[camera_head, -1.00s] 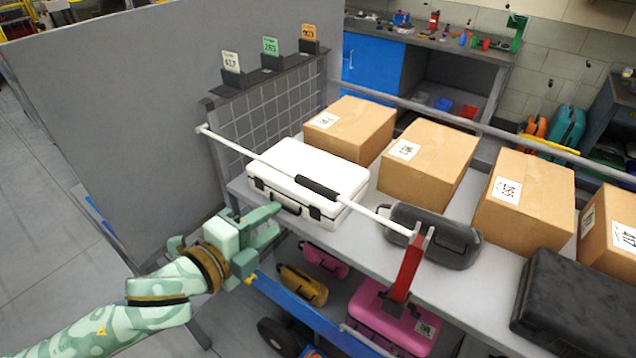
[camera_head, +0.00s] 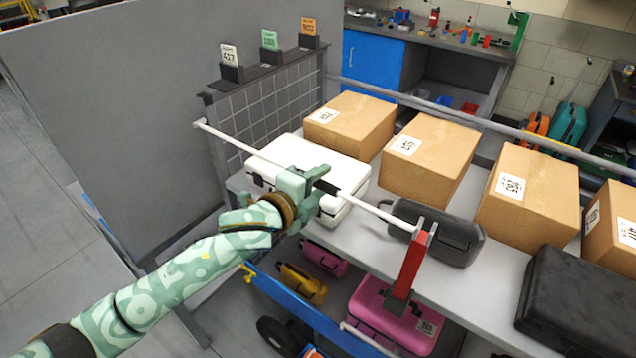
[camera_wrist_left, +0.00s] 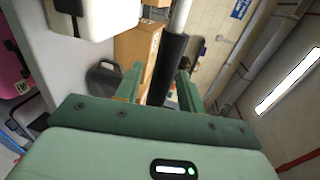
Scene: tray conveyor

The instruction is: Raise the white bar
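The white bar (camera_head: 240,148) runs across the front of the conveyor, from a grey post at the left to a red bracket (camera_head: 410,262) at the right. Its black grip sleeve (camera_head: 326,187) is partly hidden by my left gripper (camera_head: 312,186). In the left wrist view the black sleeve (camera_wrist_left: 168,70) stands between the two green fingers (camera_wrist_left: 158,85), with space visible on both sides. The fingers are open. My right gripper is in neither view.
A white case (camera_head: 350,160) lies on the conveyor behind the bar. Cardboard boxes (camera_head: 430,165), a dark grey case (camera_head: 440,230) and a black case (camera_head: 575,300) stand along it. Coloured cases lie on the shelf below. A grey panel (camera_head: 130,130) stands at the left.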

